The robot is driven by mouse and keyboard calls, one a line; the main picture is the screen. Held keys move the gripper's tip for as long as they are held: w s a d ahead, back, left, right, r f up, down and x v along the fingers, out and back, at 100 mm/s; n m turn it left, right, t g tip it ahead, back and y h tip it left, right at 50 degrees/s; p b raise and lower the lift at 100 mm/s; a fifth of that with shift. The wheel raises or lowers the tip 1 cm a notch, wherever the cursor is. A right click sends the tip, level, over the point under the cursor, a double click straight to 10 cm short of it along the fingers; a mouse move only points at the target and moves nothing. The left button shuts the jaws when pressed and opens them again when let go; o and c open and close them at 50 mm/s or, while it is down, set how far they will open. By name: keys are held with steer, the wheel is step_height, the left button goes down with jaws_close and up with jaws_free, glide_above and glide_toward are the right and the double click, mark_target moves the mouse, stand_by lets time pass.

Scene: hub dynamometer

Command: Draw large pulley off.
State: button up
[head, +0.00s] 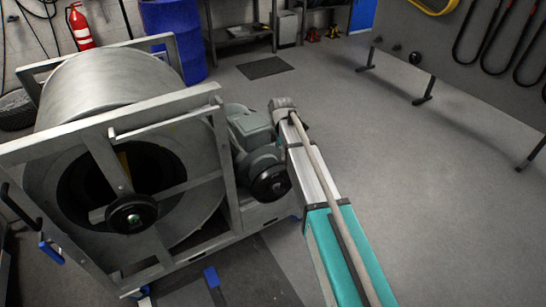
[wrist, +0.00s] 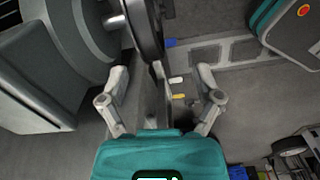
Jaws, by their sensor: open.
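Two dark pulleys show in the head view. The larger-looking pulley (head: 132,213) sits on the hub at the front of the big grey drum. Another black pulley (head: 271,183) sits on the front of the grey motor (head: 250,130). In the wrist view, a dark disc (wrist: 147,28) stands nearly edge-on on a bright shaft beside a grey round housing. I cannot tell for sure which pulley it is. My gripper (wrist: 162,78) is open, its fingers spread below the disc in the picture, with nothing between them held. The head view does not show the fingers clearly.
A metal frame (head: 190,100) surrounds the drum (head: 110,90). A blue barrel (head: 175,35) and a red fire extinguisher (head: 79,27) stand behind. A grey panel (head: 480,65) on feet stands at the right. The floor right of my arm is clear.

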mark_target(274, 168)
steer(key=shift+w+a+f+n+b, duration=0.15)
steer(key=shift+w+a+f+n, duration=0.2)
steer(key=shift+a+n, duration=0.2)
steer(key=shift+w+a+f+n+b, duration=0.15)
steer(key=shift+w+a+f+n, duration=0.1)
steer(key=shift+w+a+n, duration=0.3)
steer(key=shift+s+f, duration=0.1)
step_height(274, 168, down, 12)
steer(key=b, duration=1.2)
jaws_close()
steer(key=shift+r, duration=0.25)
stand_by(0.4)
